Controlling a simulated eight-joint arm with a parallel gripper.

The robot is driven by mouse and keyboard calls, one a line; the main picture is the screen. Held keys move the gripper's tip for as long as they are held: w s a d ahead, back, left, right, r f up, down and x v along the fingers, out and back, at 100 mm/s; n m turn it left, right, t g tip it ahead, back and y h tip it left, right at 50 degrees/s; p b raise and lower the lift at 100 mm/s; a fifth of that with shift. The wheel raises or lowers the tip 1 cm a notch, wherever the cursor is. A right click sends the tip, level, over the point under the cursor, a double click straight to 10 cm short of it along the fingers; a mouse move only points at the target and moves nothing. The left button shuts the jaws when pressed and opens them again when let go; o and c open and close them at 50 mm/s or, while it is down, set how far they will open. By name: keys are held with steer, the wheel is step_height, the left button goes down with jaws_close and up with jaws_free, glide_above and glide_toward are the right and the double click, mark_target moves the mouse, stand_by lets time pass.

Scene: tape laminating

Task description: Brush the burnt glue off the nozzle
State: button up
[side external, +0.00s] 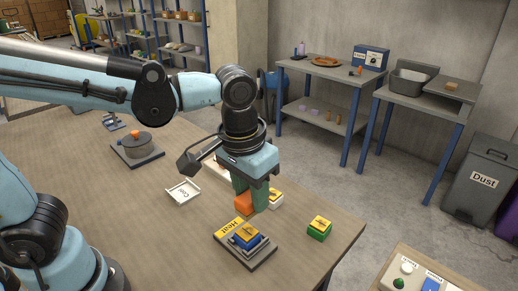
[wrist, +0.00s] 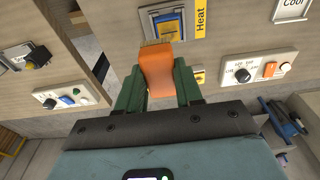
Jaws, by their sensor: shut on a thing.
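My gripper (side external: 250,200) points down over the table and is shut on an orange brush (side external: 243,204). In the wrist view the orange brush (wrist: 157,72) sits between the green fingers of my gripper (wrist: 158,90), with a tan bristle edge at its far end. That end overlaps the near edge of the "Heat" station (wrist: 187,28); I cannot tell whether it touches. In the side view the brush is just behind the "Heat" station (side external: 230,244), which carries a stacked blue and yellow block (side external: 246,236). I cannot pick out the nozzle or glue for certain.
A yellow-topped white block (side external: 276,198) is close right of my gripper. A green and yellow block (side external: 319,228) stands near the table's right edge. A white "Cool" tray (side external: 183,192) lies left, and a grey pot (side external: 138,146) stands farther back. The table's left part is clear.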

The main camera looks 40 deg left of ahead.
steer(key=shift+w+d+f, duration=0.1)
steer(key=shift+d+f, duration=0.05)
steer(key=shift+f, duration=3.6)
steer(key=shift+a+r, duration=0.1)
steer(key=shift+a, duration=0.6)
steer(key=shift+c, duration=0.3)
steer(key=shift+a+f, duration=0.2)
steer(key=shift+a, duration=0.5)
steer(key=shift+a+f, duration=0.15)
steer(key=shift+a, duration=0.5)
steer(key=d, duration=0.4)
steer(key=shift+d, duration=0.1)
steer(key=shift+r, duration=4.05)
